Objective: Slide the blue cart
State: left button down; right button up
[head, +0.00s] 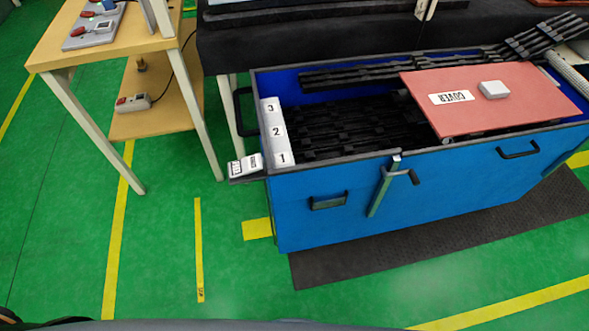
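The blue cart (330,205) stands at the centre right of the head view. It is an open-topped box holding several black trim strips (345,128). A red cover board (525,105) marked COVER, with a white block (494,89) on it, lies over its right part. A white strip numbered 1, 2, 3 (273,133) runs along its left rim. Black handles show on the front (328,201) and at the left end (241,112). A lever (384,187) is on the front side. Neither of my grippers is in view.
A dark mat (480,228) lies under and in front of the cart. A wooden table (100,50) with tools stands at the left, and a dark bench (300,45) runs behind the cart. The green floor (60,230) with yellow lines is clear at front and left.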

aim_at(326, 131)
jog(key=j+z, duration=0.35)
jog(key=j, duration=0.9)
jog(key=i+j+z, duration=0.15)
jog(key=j, duration=0.15)
